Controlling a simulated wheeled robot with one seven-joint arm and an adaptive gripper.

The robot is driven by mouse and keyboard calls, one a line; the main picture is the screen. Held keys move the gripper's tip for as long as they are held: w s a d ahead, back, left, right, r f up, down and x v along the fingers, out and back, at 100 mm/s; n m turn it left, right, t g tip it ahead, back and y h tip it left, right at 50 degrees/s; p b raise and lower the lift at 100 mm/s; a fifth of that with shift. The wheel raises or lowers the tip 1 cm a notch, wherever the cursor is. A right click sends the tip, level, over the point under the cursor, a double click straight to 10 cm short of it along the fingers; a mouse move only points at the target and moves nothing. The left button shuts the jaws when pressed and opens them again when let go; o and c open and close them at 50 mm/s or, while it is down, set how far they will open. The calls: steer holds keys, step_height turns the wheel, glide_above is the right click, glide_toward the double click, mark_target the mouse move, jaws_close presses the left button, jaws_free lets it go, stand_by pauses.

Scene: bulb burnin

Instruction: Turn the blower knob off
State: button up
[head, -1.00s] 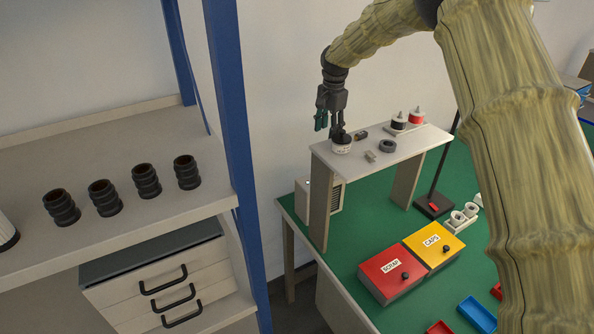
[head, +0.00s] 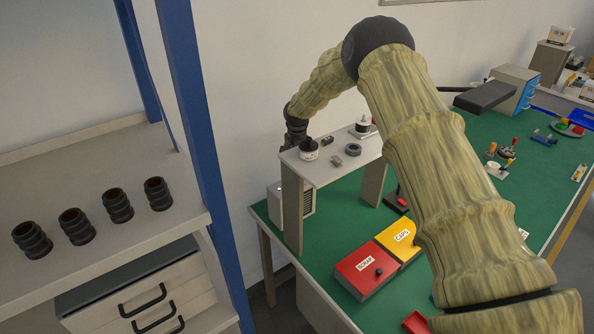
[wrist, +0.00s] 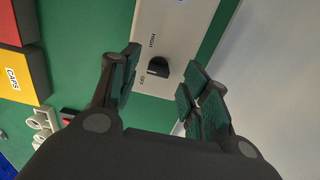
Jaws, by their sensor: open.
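The blower knob (wrist: 158,68) is small and dark, on a pale panel (wrist: 175,25) in the wrist view. The panel is marked HIGH above the knob and OFF below and left of it. I cannot tell which way the knob points. My gripper (wrist: 161,74) is open, with one finger to each side of the knob in the picture; contact is not visible. In the head view a pale vented box (head: 307,201), which looks like the blower, stands under the small shelf's left end. My wrist is behind that shelf end and my fingertips are hidden.
The grey shelf (head: 374,151) carries a white labelled jar (head: 309,150), a dark ring (head: 353,149) and other small parts. A red bin (head: 366,270) and a yellow bin (head: 398,238) sit on the green bench. A blue-posted rack (head: 212,150) stands to the left.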

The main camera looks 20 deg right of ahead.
steer(key=shift+f+p, duration=0.3)
steer(key=shift+f, duration=0.8)
steer(key=c, duration=1)
